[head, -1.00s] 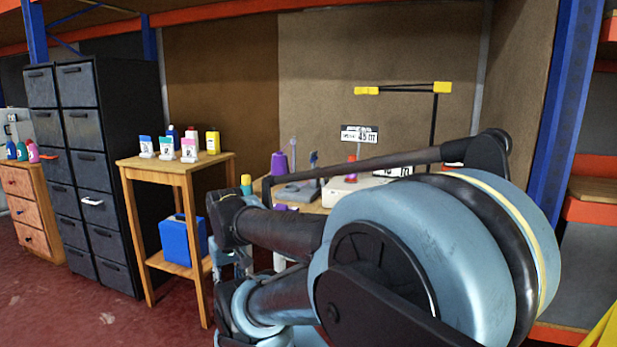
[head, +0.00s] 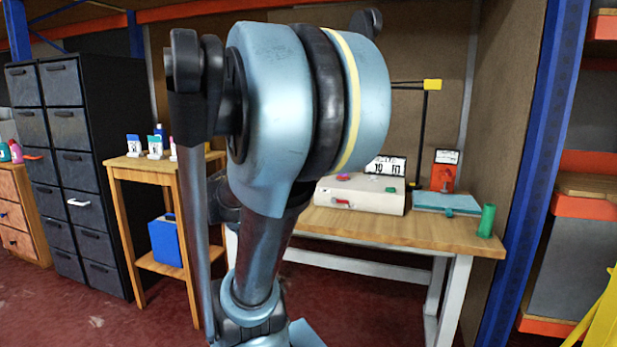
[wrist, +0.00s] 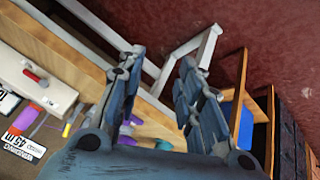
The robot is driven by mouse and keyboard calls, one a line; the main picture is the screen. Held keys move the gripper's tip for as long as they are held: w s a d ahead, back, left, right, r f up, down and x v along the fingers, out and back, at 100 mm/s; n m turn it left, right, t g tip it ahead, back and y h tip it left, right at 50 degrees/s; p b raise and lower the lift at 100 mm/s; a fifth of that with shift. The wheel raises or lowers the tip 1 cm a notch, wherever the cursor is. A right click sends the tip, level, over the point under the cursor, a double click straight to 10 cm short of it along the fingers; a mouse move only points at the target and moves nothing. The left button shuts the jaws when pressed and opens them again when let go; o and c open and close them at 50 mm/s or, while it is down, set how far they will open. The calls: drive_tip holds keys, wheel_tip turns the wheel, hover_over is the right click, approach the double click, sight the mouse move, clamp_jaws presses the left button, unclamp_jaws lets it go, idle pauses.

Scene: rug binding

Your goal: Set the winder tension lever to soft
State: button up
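A cream box-shaped machine (head: 372,196) stands on the wooden workbench in the head view. A small red lever (head: 341,203) is on its front face. In the wrist view the cream machine (wrist: 55,97) is at the left edge, tilted, and its red lever (wrist: 36,78) shows on a pale plate. I cannot read any soft marking, nor be sure that this is the winder. My gripper (wrist: 160,62) is open and empty in the wrist view, with its fingers well to the right of the lever. I cannot make out the gripper in the head view.
The workbench (head: 460,238) also bears an orange device (head: 443,176), a teal plate (head: 446,202) and a green cylinder (head: 487,221). A small wooden table (head: 140,165) with bottles stands left. My arm hides the bench's left part. Red floor lies open in front.

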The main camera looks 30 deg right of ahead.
drive_tip(key=w+d+r+m+t+h, duration=0.1)
drive_tip(key=w+d+r+h, duration=0.1)
drive_tip(key=w+d, duration=0.8)
drive_tip(key=w+d+r+m+t+h, duration=0.2)
drive_tip(key=w+d+h, duration=0.3)
drive_tip(key=w+d, duration=0.5)
drive_tip(key=w+d+r+m+t+h, duration=0.1)
drive_tip(key=w+d+r+m+h, duration=0.1)
drive_tip(key=w+d, duration=0.8)
drive_tip(key=d+r+h, duration=0.1)
drive_tip(key=d, duration=0.8)
drive_tip(key=shift+d+t+h, duration=0.2)
drive_tip(key=shift+t+h, duration=0.1)
drive_tip(key=shift+t, duration=0.1)
drive_tip(key=shift+w+r, duration=0.1)
clamp_jaws()
